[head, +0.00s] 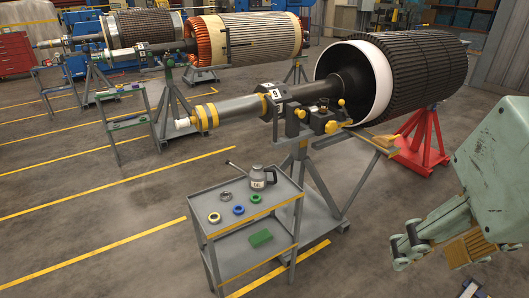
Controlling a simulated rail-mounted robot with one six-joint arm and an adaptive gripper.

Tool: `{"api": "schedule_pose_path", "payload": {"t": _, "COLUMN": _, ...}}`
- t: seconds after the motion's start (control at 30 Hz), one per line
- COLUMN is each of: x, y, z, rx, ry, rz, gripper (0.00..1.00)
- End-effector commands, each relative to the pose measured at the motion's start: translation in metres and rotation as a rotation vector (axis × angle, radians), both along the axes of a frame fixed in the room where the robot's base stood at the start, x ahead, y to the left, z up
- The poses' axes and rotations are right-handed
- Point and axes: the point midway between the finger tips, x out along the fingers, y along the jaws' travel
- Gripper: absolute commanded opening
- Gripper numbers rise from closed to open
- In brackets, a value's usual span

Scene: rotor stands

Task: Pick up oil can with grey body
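The oil can with a grey body (258,181) stands upright on the top shelf of a grey cart (226,236), near its back edge. Its thin spout points up and to the left. My pale green gripper (408,250) shows at the lower right, well to the right of the cart and apart from the can. Its jointed linkages are partly in view, but I cannot tell whether it is open or shut. I see nothing held in it.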

Motion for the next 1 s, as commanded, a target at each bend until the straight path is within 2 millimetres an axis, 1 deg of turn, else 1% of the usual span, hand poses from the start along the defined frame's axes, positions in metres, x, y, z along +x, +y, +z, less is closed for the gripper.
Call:
{"api": "schedule_pose_path", "payload": {"t": 0.03, "x": 0.0, "y": 0.0, "z": 0.0, "rx": 0.0, "ry": 0.0, "rz": 0.0, "gripper": 0.41}}
{"api": "schedule_pose_path", "payload": {"t": 0.2, "x": 0.0, "y": 0.0, "z": 0.0, "rx": 0.0, "ry": 0.0, "rz": 0.0, "gripper": 0.56}}
{"api": "schedule_pose_path", "payload": {"t": 0.27, "x": 0.0, "y": 0.0, "z": 0.0, "rx": 0.0, "ry": 0.0, "rz": 0.0, "gripper": 0.61}}
{"api": "schedule_pose_path", "payload": {"t": 0.67, "x": 0.002, "y": 0.001, "z": 0.001, "rx": 0.005, "ry": 0.004, "rz": -0.003, "gripper": 0.61}}
{"api": "schedule_pose_path", "payload": {"t": 0.87, "x": 0.012, "y": 0.008, "z": 0.003, "rx": 0.033, "ry": 0.023, "rz": -0.022, "gripper": 0.61}}
{"api": "schedule_pose_path", "payload": {"t": 1.0, "x": 0.024, "y": 0.016, "z": 0.005, "rx": 0.07, "ry": 0.049, "rz": -0.046, "gripper": 0.61}}
